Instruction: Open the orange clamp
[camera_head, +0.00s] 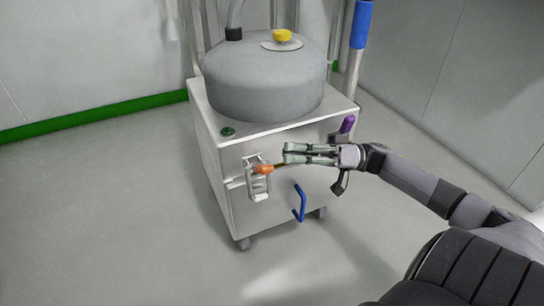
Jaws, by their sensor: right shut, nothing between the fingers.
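The orange clamp (263,169) is on the front face of a white wheeled cabinet. Its orange tip sits over a metal latch bracket (258,186). My right gripper (287,153) reaches in from the right, just right of and slightly above the orange tip in the picture. Its fingers are closed together with nothing between them. I cannot tell whether a finger touches the clamp. My left gripper is not in view.
The white cabinet (232,203) carries a grey domed vessel (264,85) with a yellow cap (283,36). A blue handle (299,204) and a purple-topped lever (347,125) are on its front and right side. The floor (110,200) at left is clear.

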